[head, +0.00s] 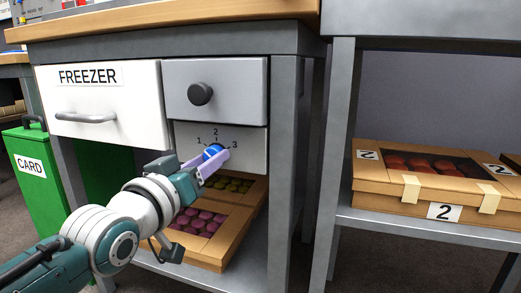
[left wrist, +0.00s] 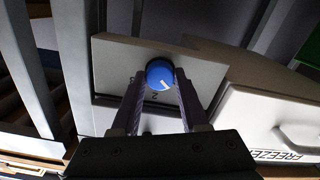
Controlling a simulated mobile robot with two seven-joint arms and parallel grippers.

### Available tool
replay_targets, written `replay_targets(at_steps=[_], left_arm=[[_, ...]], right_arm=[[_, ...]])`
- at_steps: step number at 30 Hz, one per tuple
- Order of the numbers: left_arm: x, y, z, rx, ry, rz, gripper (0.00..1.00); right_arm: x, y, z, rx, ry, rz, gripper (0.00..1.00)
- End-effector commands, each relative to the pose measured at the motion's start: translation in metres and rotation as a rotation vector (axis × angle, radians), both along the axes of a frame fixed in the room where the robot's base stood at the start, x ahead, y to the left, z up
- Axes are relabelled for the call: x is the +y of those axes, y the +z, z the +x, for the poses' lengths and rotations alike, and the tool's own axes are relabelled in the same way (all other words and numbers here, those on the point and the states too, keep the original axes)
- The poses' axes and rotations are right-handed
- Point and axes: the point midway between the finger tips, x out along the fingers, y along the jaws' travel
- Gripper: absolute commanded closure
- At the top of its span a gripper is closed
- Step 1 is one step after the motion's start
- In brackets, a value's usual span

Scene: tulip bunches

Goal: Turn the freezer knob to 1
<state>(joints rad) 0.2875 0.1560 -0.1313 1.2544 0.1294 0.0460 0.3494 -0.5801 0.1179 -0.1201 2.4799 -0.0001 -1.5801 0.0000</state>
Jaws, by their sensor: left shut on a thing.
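The blue freezer knob (head: 212,151) sits on a light grey dial panel (head: 250,150) marked 1, 2 and 3, below a grey drawer. My left gripper (head: 213,160) reaches up to the panel and is shut on the knob, with its purple fingers on either side. In the left wrist view the knob (left wrist: 160,73) shows between the fingertips, with the picture turned about upside down. Its white mark points down and right, seemingly between 2 and 1. The 1 is not readable there. My right gripper is not in view.
The white FREEZER drawer (head: 103,104) and the grey drawer with a dark knob (head: 214,90) are closed. A box labelled 2 (head: 400,200) stands right. A green CARD bin (head: 36,178) stands left.

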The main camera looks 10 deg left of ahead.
Motion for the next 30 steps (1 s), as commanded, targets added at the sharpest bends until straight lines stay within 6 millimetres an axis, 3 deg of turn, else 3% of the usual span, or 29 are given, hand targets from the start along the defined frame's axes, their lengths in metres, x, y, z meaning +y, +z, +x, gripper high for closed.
replay_targets(at_steps=[10, 27, 28, 30], left_arm=[[-0.0003, 0.0006, 0.0001, 0.011, -0.001, -0.151, 1.00], [-0.0002, -0.0003, 0.0000, 0.015, 0.000, -0.183, 1.00], [-0.0002, -0.0003, 0.0000, 0.015, 0.000, -0.183, 0.54], [-0.0002, -0.0003, 0.0000, 0.015, 0.000, -0.183, 0.46]], right_arm=[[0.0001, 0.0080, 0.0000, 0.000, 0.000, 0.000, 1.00], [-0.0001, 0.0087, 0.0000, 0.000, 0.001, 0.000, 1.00], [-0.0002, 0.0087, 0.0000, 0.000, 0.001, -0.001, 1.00], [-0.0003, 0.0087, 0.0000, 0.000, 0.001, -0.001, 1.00]])
